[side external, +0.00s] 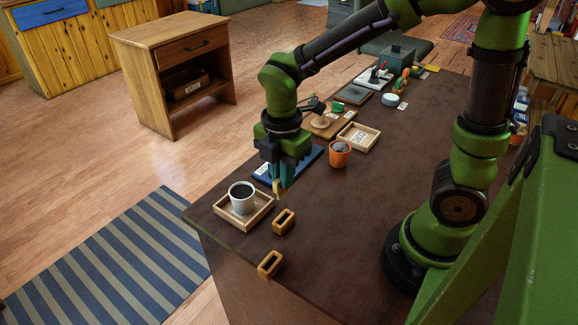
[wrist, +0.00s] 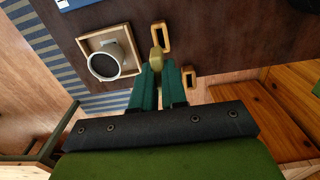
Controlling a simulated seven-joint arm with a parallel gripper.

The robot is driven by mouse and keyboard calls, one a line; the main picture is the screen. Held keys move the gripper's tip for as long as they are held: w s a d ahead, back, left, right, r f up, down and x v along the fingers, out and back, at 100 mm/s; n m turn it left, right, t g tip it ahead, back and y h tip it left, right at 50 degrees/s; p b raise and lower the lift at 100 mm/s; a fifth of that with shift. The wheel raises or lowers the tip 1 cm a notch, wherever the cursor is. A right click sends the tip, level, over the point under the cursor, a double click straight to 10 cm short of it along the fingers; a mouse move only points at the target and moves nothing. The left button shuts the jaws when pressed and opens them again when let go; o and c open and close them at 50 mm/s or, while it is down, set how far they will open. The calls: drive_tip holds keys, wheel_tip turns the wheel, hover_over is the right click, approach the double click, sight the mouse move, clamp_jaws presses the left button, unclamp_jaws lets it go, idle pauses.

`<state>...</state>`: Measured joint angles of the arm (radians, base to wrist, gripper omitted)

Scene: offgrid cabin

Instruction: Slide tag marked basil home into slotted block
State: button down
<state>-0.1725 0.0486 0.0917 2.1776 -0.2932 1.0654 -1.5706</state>
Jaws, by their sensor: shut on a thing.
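My gripper (side external: 279,178) is shut on a small pale wooden tag (side external: 278,190), holding it above the dark table. The tag also shows between the fingertips in the wrist view (wrist: 157,58); no marking on it is readable. Two small wooden blocks with dark slots stand apart from each other on the table. One slotted block (side external: 284,221) is nearer the gripper, and the other (side external: 271,264) is at the table's front edge. In the wrist view, the blocks appear just beyond the tag (wrist: 166,38) and right of the fingers (wrist: 188,77). Both slots look empty.
A white cup of dark liquid (side external: 242,196) sits in a wooden tray (side external: 261,210) left of the blocks. A blue item (side external: 262,170) lies behind the gripper. An orange pot (side external: 340,155) and another wooden tray (side external: 371,144) stand farther back. The table right of the blocks is clear.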

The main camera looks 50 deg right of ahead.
sight(283, 195)
drive_tip(key=shift+f, duration=0.1)
idle(0.3)
drive_tip(key=shift+f, duration=2.85)
drive_tip(key=shift+f, duration=1.7)
drive_tip(key=c, duration=1.1)
unclamp_jaws()
wheel_tip(283, 195, up, 17)
drive_tip(key=shift+f, duration=0.1)
